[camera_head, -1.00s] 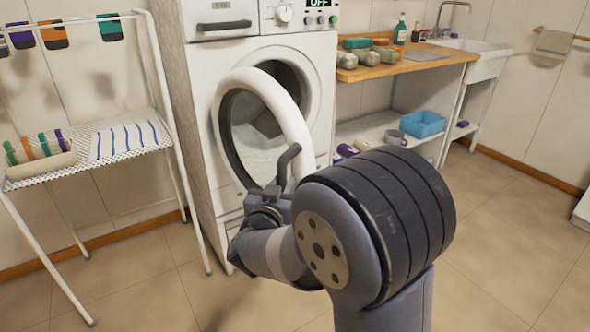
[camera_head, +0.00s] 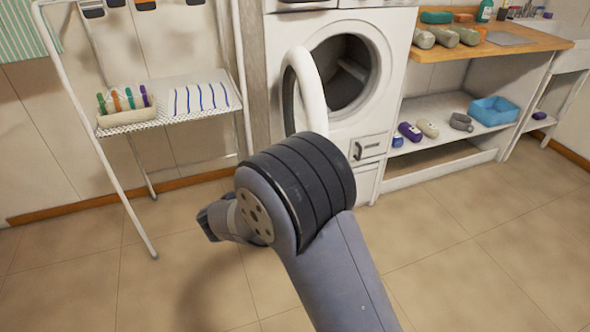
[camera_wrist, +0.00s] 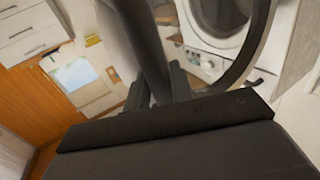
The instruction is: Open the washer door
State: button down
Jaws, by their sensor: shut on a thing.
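The white front-loading washer (camera_head: 392,45) stands against the back wall, with its round drum opening (camera_head: 345,72) exposed. Its ring-shaped door (camera_head: 306,85) stands swung well out from the front, seen nearly edge-on. My arm hides the lower part of the door in the head view. My gripper (camera_wrist: 160,88) shows in the wrist view, shut on the edge of the door (camera_wrist: 128,30), with the door's dark inner ring (camera_wrist: 262,35) curving away at the right. The gripper's hold is hidden behind my arm in the head view.
A white drying rack (camera_head: 205,78) stands left of the washer, with a holder of coloured items (camera_head: 127,116) on it. A wooden counter (camera_head: 488,48) and a low shelf with a blue bin (camera_head: 494,110) are at right. The tiled floor in front is clear.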

jog(key=shift+w+r, duration=0.1)
jog(key=shift+r, duration=0.15)
jog(key=c, duration=1.3)
grip_release()
jog(key=shift+f, duration=0.15)
jog(key=p+v, duration=0.1)
jog(key=v, duration=0.9)
jog(key=shift+s+a, duration=0.25)
jog(key=shift+s, duration=0.05)
jog(key=shift+w+d, duration=0.1)
jog(key=b+x, duration=0.1)
jog(key=x, duration=0.9)
jog(key=shift+w+d, duration=0.2)
jog(key=shift+d, duration=0.2)
jog(key=shift+f, duration=0.1)
